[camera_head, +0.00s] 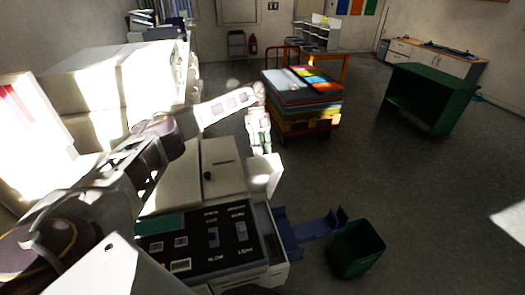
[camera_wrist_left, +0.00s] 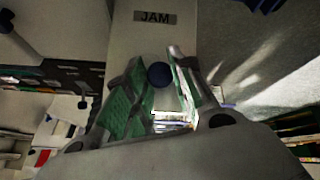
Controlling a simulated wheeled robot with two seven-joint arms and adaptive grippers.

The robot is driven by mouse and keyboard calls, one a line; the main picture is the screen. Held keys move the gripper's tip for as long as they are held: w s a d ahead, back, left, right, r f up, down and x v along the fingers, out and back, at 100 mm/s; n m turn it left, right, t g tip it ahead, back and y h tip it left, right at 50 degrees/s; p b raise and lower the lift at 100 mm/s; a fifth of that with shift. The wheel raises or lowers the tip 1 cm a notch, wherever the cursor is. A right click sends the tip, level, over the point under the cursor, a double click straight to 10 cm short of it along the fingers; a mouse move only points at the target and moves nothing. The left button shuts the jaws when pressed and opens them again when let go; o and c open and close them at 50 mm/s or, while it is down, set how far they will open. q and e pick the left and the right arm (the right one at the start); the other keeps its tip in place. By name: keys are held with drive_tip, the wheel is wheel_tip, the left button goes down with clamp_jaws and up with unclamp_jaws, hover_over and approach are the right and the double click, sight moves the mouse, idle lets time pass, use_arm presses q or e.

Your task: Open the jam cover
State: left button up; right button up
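The jam cover (camera_wrist_left: 137,45) is a pale panel with a dark "JAM" label and a round dark blue knob (camera_wrist_left: 159,75), seen in the left wrist view. In the head view, a white block (camera_head: 264,178) at the machine's right side appears to be this cover; its label and knob cannot be made out there. My left gripper (camera_head: 259,148) points down just above it. In the left wrist view its green-padded fingers (camera_wrist_left: 160,66) are apart, one on each side of the knob. I cannot tell whether they touch it. My right gripper is not in view.
The machine has a black control panel (camera_head: 200,243). A blue tray (camera_head: 305,231) juts from its right side near a dark green bin (camera_head: 355,250). A loaded cart (camera_head: 305,119) stands behind, and a green table (camera_head: 433,80) at the right. The floor between is clear.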

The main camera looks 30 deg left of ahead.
use_arm(q)
drive_tip(key=o, duration=0.5)
drive_tip(key=shift+w+a+f, duration=0.1)
drive_tip(key=shift+a+f, duration=0.1)
drive_tip(key=shift+f, duration=0.5)
drive_tip(key=shift+w+a+f, duration=0.1)
drive_tip(key=shift+w, duration=0.1)
drive_tip(key=v, duration=0.7)
drive_tip(key=shift+w+a, duration=0.25)
drive_tip(key=shift+a, duration=0.05)
